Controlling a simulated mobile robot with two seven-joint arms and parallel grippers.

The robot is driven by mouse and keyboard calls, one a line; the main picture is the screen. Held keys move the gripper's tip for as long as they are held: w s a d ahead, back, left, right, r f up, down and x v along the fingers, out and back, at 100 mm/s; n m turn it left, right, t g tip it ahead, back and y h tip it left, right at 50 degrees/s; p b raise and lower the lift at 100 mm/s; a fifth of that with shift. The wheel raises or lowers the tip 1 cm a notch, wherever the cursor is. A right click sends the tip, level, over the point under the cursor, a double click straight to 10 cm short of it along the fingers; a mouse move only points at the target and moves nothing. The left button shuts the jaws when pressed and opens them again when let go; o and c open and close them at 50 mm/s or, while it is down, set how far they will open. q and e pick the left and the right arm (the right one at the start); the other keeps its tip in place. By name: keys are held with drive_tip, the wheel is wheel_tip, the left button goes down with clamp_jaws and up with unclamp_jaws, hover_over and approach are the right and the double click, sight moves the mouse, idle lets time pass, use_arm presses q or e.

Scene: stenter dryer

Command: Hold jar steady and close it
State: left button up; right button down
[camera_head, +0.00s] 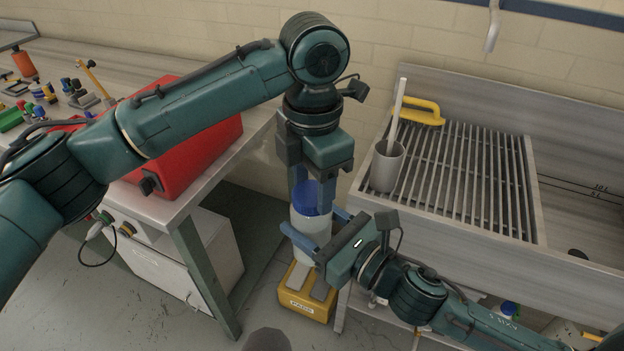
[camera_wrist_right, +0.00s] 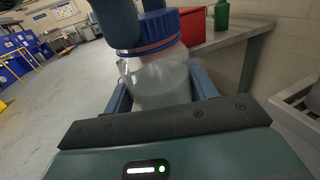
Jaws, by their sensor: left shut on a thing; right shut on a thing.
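The jar (camera_head: 311,241) is a clear, pale container with a blue lid (camera_head: 312,198) on top, held upright in the air between the bench and the sink. My left gripper (camera_head: 311,200) comes down from above and is shut on the blue lid. My right gripper (camera_head: 314,236) comes in from the lower right and is shut around the jar's body. In the right wrist view the jar (camera_wrist_right: 158,82) sits between my fingers, and the blue lid (camera_wrist_right: 158,27) rests at its neck with a reddish band just under it. Whether the lid is fully seated cannot be told.
A metal bench (camera_head: 190,203) with a red case (camera_head: 200,150) stands at left.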

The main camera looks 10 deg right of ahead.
idle(0.3)
use_arm(q)
drive_tip(key=o, duration=0.9)
drive_tip(key=shift+r, duration=2.3)
drive_tip(key=shift+c, duration=0.2)
